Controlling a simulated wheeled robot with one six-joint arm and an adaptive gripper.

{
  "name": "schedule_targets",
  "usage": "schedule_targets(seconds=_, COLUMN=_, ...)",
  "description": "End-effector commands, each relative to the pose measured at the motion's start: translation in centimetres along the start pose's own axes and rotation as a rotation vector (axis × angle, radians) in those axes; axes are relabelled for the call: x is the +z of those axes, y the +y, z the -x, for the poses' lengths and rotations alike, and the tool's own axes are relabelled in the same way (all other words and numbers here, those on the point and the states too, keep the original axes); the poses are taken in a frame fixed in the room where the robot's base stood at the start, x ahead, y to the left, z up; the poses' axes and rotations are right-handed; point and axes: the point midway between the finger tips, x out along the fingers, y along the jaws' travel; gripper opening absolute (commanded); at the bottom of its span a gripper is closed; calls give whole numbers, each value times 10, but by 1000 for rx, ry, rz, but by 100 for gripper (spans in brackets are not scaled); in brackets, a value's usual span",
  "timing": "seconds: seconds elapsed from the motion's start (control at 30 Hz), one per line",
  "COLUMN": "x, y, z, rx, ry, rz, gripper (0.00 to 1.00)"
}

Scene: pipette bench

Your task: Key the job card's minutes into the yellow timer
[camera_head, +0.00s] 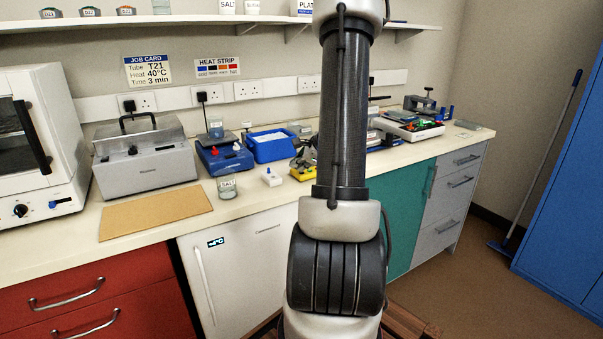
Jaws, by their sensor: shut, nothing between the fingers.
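The job card (147,70) is on the wall at the left. It reads Tube T21, Heat 40°C, Time 3 min. A yellow thing that looks like the timer (302,174) lies on the bench just left of my arm, with dark parts on top. My arm stands upright across the middle of the picture. My gripper does not show, so I cannot tell where it is relative to the timer.
A small white block (271,178), a glass beaker (227,188), a blue device (224,157) and a blue tray (271,147) stand left of the timer. A steel bath (145,160) and cork mat (155,212) are further left.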

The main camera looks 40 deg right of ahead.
Motion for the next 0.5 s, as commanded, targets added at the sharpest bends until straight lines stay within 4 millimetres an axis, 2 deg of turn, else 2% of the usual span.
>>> schedule_targets(seconds=0.5, x=6, y=-6, z=8, rx=0, ry=0, rz=0, gripper=0)
